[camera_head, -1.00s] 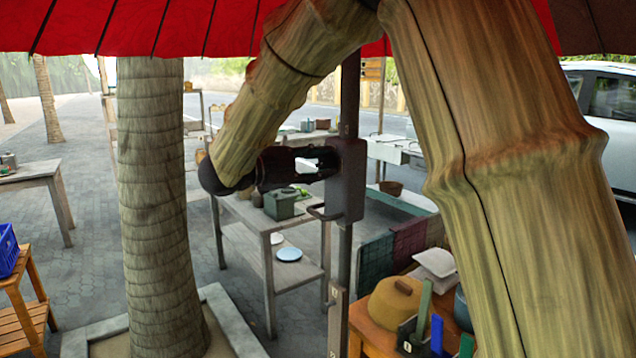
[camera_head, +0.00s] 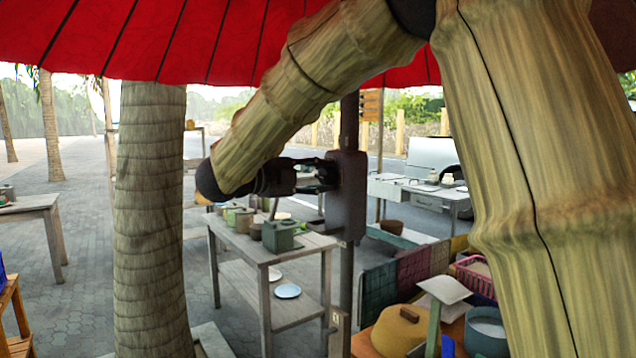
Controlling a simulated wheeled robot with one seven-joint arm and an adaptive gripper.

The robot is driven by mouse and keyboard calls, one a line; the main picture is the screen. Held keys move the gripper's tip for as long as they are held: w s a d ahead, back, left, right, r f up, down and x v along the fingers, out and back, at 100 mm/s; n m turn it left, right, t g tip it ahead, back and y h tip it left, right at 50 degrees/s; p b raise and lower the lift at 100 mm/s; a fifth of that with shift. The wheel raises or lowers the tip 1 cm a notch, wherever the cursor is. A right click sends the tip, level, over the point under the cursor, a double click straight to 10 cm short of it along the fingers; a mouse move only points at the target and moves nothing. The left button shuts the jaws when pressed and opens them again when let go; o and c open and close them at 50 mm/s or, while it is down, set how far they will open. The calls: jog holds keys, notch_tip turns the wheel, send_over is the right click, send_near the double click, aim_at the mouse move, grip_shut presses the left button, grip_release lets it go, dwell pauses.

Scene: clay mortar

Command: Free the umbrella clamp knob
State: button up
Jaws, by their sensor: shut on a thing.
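The red umbrella canopy (camera_head: 200,40) spreads over the top of the view. Its dark pole (camera_head: 349,120) runs down through a dark box-shaped clamp (camera_head: 347,195). My gripper (camera_head: 326,175) reaches in from the left, level, with its fingers at the left face of the clamp. It is shut on the clamp knob, which is mostly hidden between the fingers. My bamboo-textured arm crosses the upper middle and right of the view.
A palm trunk (camera_head: 152,220) stands at the left. An orange-topped table at the lower right holds a tan lidded pot (camera_head: 400,328), a grey bowl (camera_head: 487,330) and a pink basket (camera_head: 476,275).

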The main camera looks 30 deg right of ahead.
dwell(0.3)
jog(key=o, duration=1)
jog(key=shift+o, duration=0.2)
jog(key=s+a, duration=0.1)
jog(key=a, duration=1.1)
jog(key=shift+s+r, duration=0.35)
jog(key=shift+r, duration=0.05)
